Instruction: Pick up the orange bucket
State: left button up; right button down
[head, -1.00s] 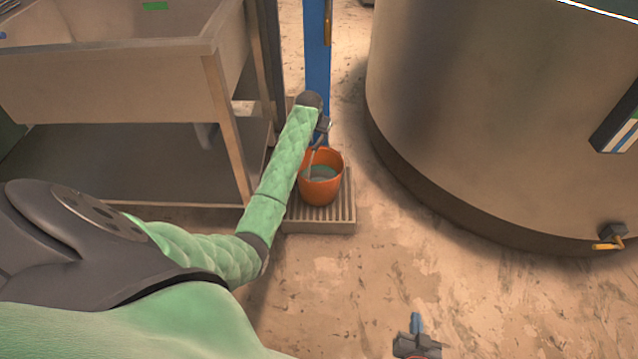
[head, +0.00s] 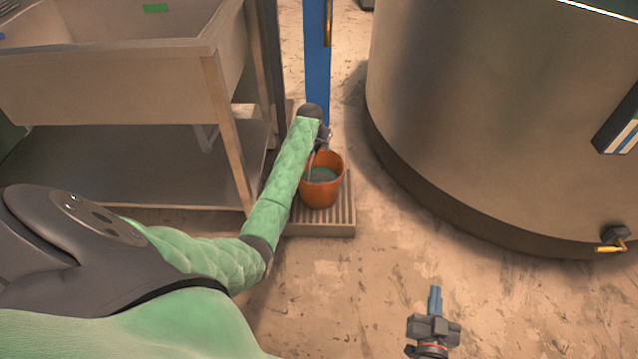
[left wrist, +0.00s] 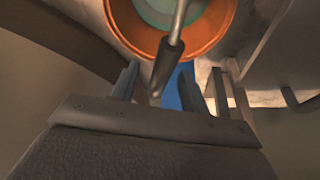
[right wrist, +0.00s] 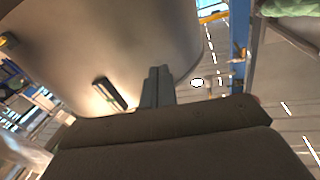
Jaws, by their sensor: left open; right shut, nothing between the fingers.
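The orange bucket (head: 322,197) stands upright on a slatted platform (head: 342,215), with something greenish inside. Its thin handle is up, and a dark grip (left wrist: 167,65) on it shows in the left wrist view. My left gripper (head: 323,140) is above the bucket's back rim, pointing down, partly hidden by my forearm. In the left wrist view its open fingers (left wrist: 172,88) lie on either side of the dark grip, and the bucket's rim (left wrist: 140,40) is just beyond. I cannot tell whether they touch the grip. My right gripper (head: 435,300) is shut and empty, over the floor at lower right.
A metal sink bench (head: 225,120) stands left of the bucket. A blue post (head: 317,60) rises behind it. The large round chamber (head: 480,120) fills the right, with a yellow-handled valve (head: 610,246) low on its side. The floor in front is clear.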

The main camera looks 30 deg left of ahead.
pick_arm(q)
jog(key=x, duration=0.3)
jog(key=shift+s+b, duration=0.15)
jog(key=shift+b, duration=0.15)
pick_arm(e)
notch_tip(320, 180, up, 8)
jog(key=t, duration=0.2)
jog(key=shift+w+d+t+y, duration=0.15)
jog(key=shift+w+t+y, duration=0.15)
jog(key=shift+w+t, duration=0.1)
pick_arm(q)
jog(key=shift+c, duration=0.5)
grip_shut()
pick_arm(e)
jog(key=shift+f, duration=0.1)
pick_arm(q)
jog(key=shift+r, duration=0.2)
